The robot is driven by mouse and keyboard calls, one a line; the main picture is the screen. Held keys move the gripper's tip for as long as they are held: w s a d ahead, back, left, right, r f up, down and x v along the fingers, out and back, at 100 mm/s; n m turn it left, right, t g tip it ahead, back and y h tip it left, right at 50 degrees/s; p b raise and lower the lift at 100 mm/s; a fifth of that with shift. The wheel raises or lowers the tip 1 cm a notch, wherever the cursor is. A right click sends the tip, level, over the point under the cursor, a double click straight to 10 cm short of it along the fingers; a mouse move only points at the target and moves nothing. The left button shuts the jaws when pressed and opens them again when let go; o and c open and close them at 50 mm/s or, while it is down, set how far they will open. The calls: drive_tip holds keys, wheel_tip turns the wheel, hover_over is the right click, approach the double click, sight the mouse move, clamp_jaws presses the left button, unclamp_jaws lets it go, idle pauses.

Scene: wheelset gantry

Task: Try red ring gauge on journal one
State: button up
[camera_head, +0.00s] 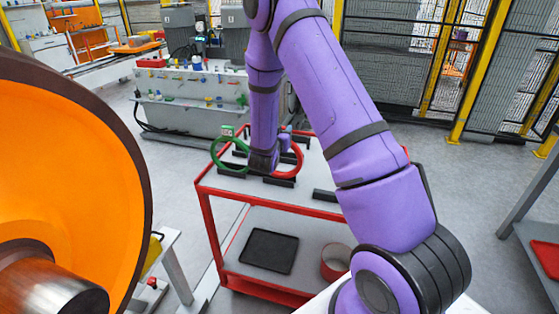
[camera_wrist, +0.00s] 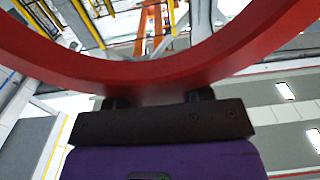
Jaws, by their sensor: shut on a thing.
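The red ring gauge (camera_head: 299,160) is at the trolley top in the head view, just right of my gripper (camera_head: 266,161). In the wrist view the red ring gauge (camera_wrist: 150,72) arcs across the upper part of the picture. My gripper (camera_wrist: 159,99) is shut on its near rim, with a dark finger on each side. I cannot tell whether the ring touches its holder. A large orange wheel (camera_head: 75,165) fills the left of the head view. A bare metal shaft end (camera_head: 52,290) sticks out of its hub; no number shows on it.
A green ring (camera_head: 216,153) stands on the red-framed trolley (camera_head: 210,190), left of my gripper. Black holders (camera_head: 325,195) sit on its top. Grey floor is free right of the trolley.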

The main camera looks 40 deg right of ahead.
drive_tip(key=shift+r, duration=2.85)
